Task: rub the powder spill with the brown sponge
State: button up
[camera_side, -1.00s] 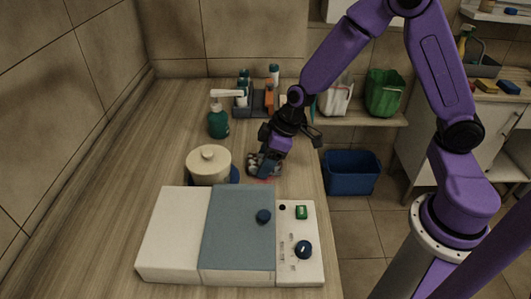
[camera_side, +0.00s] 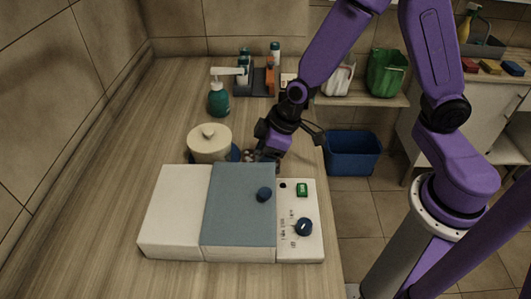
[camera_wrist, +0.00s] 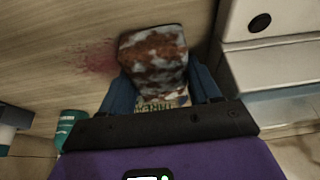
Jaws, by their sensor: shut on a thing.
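My gripper (camera_wrist: 160,88) is shut on the brown sponge (camera_wrist: 153,55), a block mottled brown and whitish, held between its blue fingers. In the side view my gripper (camera_side: 262,153) is low over the wooden counter, just behind the white and blue-grey box. The powder spill (camera_wrist: 97,57) shows in the wrist view as a reddish smear on the wood, directly left of the sponge. Part of it may lie hidden under the sponge. In the side view the gripper and box hide the spill. I cannot tell whether the sponge touches the counter.
The box with a knob panel (camera_side: 302,240) stands close in front of my gripper. A cream lidded pot (camera_side: 208,143) is close on the left. A teal pump bottle (camera_side: 218,100) and a dark caddy (camera_side: 258,86) stand behind. A blue bin (camera_side: 353,155) is beyond the counter's right edge.

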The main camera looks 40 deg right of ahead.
jog(key=shift+w+d, duration=3.85)
jog(key=shift+d, duration=0.15)
jog(key=shift+s+a, duration=3.9)
jog(key=shift+a, duration=0.05)
jog(key=shift+a+r, duration=0.2)
jog(key=shift+r, duration=0.95)
jog(key=shift+d+r, duration=0.15)
jog(key=shift+r, duration=2.8)
